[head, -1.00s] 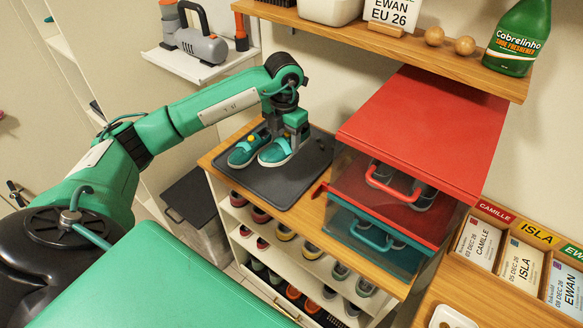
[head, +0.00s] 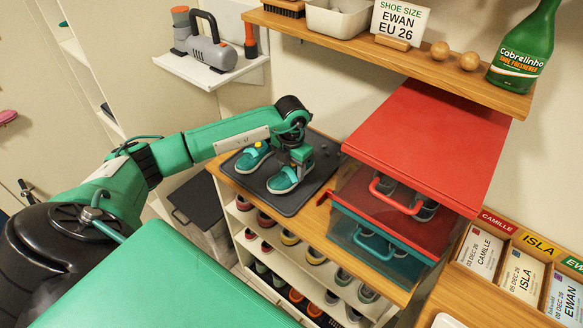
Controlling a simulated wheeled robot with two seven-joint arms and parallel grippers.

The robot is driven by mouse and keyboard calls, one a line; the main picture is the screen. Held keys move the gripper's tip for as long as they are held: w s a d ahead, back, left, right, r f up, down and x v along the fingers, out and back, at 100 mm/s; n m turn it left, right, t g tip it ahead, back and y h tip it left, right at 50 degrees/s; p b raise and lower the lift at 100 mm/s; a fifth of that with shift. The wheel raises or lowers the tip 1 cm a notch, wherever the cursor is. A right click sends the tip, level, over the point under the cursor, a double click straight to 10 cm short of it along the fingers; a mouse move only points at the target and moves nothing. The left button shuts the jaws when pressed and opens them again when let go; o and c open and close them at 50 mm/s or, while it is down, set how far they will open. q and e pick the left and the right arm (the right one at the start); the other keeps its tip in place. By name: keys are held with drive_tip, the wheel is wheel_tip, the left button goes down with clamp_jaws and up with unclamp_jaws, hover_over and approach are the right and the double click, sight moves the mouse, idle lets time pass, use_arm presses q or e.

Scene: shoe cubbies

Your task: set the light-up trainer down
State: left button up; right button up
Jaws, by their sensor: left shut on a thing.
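My left gripper (head: 299,162) points down and is shut on a teal trainer with a pale sole (head: 283,182). The trainer is over the front half of the dark grey mat (head: 254,187), upright, its sole at or very near the mat; I cannot tell whether it touches. A matching teal trainer with a yellow-orange spot (head: 253,157) stands on the mat just behind and to the left. The gripper hides part of the held trainer's heel end. My right gripper is not in view.
A red-topped drawer box (head: 430,140) with clear red and teal drawers stands right of the mat. Cubbies full of shoes (head: 290,240) are below. A shelf (head: 390,50) with a green bottle (head: 522,52) overhangs the back. Name cards (head: 520,270) stand at right.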

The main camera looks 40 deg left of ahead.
use_arm(q)
drive_tip(key=shift+f, duration=0.55)
drive_tip(key=shift+f, duration=0.25)
drive_tip(key=o, duration=1.2)
drive_tip(key=shift+r, duration=0.1)
